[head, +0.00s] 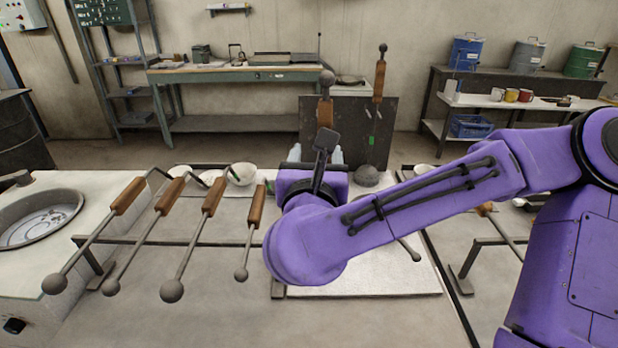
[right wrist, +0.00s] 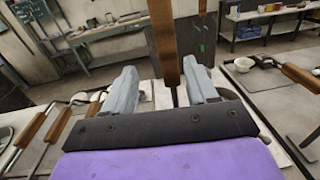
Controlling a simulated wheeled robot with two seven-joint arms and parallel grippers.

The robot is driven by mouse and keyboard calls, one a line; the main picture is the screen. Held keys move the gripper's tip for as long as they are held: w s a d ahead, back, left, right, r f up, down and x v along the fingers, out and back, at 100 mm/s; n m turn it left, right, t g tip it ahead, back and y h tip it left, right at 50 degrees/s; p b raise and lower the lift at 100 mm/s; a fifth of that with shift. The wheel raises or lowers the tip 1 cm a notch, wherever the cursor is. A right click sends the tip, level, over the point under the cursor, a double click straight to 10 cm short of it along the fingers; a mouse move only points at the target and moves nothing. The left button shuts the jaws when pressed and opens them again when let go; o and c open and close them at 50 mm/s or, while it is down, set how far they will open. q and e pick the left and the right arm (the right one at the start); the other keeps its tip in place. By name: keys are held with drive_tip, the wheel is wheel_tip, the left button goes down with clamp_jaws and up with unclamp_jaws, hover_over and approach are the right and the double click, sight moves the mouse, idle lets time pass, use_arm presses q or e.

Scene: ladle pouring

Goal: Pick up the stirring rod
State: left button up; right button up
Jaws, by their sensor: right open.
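A stirring rod with a brown wooden handle (head: 325,112) and a dark ball at its top stands upright before a dark panel at centre back. In the right wrist view, its handle (right wrist: 164,45) and thin lower shaft appear between the two grey fingers. My right gripper (right wrist: 162,90) is open, with a finger to each side of the shaft and visible gaps. In the head view, my right gripper (head: 315,156) is mostly hidden behind my purple wrist, and the rod's lower part is hidden too. My left gripper is out of view.
A second upright rod (head: 379,80) stands to the right by the dark panel (head: 385,130). Several ball-ended rods (head: 207,215) lean on a rack at the left. A white bowl (head: 241,174) sits behind them. A pale board (head: 400,280) lies under my arm.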

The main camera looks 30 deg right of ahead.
drive_tip(key=p+x, duration=0.1)
drive_tip(key=x, duration=0.1)
drive_tip(key=p+x, duration=0.1)
drive_tip(key=x, duration=0.2)
drive_tip(key=p+x, duration=0.1)
drive_tip(key=x, duration=0.2)
drive_tip(key=shift+s+d+r+p, duration=0.35)
drive_tip(key=shift+d+r+p, duration=0.05)
drive_tip(key=shift+w+d+f, duration=0.1)
drive_tip(key=shift+w+d, duration=0.2)
drive_tip(key=shift+d, duration=0.1)
drive_tip(key=shift+a, duration=0.1)
drive_tip(key=c, duration=0.6)
clamp_jaws()
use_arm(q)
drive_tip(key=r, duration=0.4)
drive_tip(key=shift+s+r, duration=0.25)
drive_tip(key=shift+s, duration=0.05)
